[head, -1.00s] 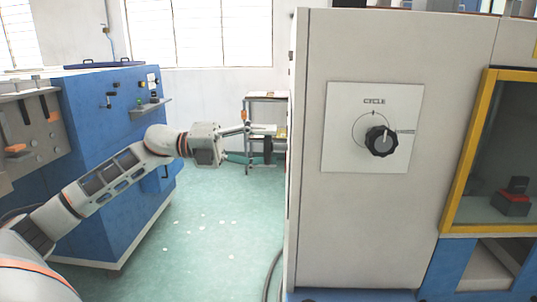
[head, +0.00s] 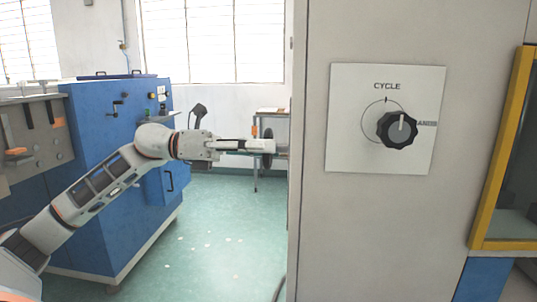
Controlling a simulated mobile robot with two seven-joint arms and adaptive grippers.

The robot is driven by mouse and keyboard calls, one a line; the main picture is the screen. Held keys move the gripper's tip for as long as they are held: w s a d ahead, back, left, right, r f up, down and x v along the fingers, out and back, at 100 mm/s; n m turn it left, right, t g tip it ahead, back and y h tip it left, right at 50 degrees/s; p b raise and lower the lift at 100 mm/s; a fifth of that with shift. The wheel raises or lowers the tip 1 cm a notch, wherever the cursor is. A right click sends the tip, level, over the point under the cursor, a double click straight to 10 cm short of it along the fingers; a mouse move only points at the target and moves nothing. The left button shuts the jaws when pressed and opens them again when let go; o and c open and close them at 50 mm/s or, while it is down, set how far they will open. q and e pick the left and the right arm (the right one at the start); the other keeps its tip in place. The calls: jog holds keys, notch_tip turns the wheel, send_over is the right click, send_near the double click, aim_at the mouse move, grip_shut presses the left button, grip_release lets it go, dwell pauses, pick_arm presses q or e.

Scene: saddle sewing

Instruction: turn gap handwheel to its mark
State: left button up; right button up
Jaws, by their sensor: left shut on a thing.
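The black handwheel (head: 267,147) shows nearly edge-on at the left side of the cream machine cabinet, on a short grey shaft. My left gripper (head: 262,146) reaches it from the left and is shut on its rim. The fingers are seen from the side and overlap. The wheel's face and any mark on it are turned out of sight. My right gripper is not in view.
The cabinet front (head: 314,230) carries a white CYCLE panel (head: 345,150) with a black knob (head: 398,129). A yellow-framed window (head: 498,150) is at the right. A blue machine (head: 95,170) stands left, with open green floor (head: 225,235) between.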

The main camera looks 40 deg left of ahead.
pick_arm(q)
jog(key=shift+f+m, duration=0.15)
jog(key=shift+m, duration=0.15)
dwell(0.4)
jog(key=o, duration=1.1)
jog(key=v, duration=1.2)
jog(key=shift+d, duration=0.1)
